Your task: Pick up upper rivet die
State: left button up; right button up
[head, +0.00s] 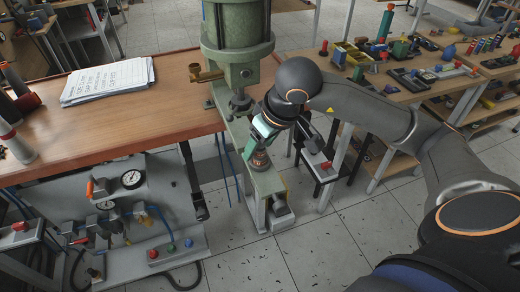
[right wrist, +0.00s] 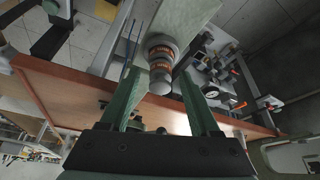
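A small round die (head: 260,161) with orange-brown bands stands on the lower green arm of the press, below my right gripper in the head view. In the right wrist view the die (right wrist: 160,62) shows as a grey stepped cylinder with orange bands against a pale green plate. I take it for the upper rivet die, but cannot be sure. My right gripper (head: 258,147) is open. In the right wrist view its two green fingers (right wrist: 160,92) stand apart, with the die between and beyond their tips, gaps on both sides. My left gripper is out of view.
The green press cylinder (head: 236,35) and its ram (head: 240,102) stand just left of my right arm. A wooden table (head: 120,112) with papers (head: 108,80) lies to the left. A gauge panel (head: 130,205) hangs below it. Cluttered benches stand at right.

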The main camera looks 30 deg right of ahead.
grip_shut()
jog(key=shift+r, duration=0.1)
dwell(0.7)
